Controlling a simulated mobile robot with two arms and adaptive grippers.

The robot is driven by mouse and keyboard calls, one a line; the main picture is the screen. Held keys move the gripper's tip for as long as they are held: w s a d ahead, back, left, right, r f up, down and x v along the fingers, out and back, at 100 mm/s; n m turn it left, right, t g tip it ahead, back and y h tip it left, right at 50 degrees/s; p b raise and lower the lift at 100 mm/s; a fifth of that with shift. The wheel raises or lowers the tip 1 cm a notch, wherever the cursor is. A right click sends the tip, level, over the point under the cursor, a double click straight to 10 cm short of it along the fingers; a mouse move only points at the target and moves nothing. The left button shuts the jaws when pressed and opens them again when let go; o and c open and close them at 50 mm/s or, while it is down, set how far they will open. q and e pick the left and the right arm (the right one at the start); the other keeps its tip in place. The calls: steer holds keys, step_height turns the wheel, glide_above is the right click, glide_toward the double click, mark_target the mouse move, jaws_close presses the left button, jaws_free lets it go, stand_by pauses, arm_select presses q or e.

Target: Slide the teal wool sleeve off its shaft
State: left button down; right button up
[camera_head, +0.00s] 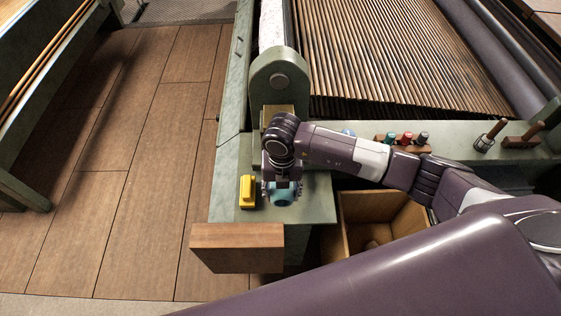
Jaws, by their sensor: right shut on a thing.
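The teal wool sleeve (284,200) shows as a small rounded teal shape at the front end of the green machine frame (225,180). My right gripper (282,188) comes down over it from above and is shut on it. The fingers and wrist cover much of the sleeve. I cannot make out its shaft, so I cannot tell whether the sleeve is still around it. My left gripper is not in view.
A yellow block (247,192) stands just left of the gripper. A wooden beam end (237,248) juts out in front. An open wooden bin (343,225) lies to the right, below my arm. Small coloured spools (405,138) and wooden-handled tools (490,135) sit on the green rail. Wooden slats fill the back.

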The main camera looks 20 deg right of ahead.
mark_target(282, 203)
steer(key=shift+s+a+p, duration=0.2)
steer(key=shift+s+p, duration=0.1)
steer(key=shift+s, duration=0.45)
steer(key=shift+s+a+p, duration=0.2)
steer(key=shift+s+p, duration=0.05)
steer(key=shift+s, duration=0.5)
steer(key=shift+s+a+r+p, duration=0.3)
steer(key=shift+s+r+p, duration=0.45)
steer(key=shift+s+p, duration=0.2)
steer(key=shift+s+a+r+p, duration=0.25)
steer(key=shift+s+r+p, duration=0.5)
steer(key=shift+s+p, duration=0.2)
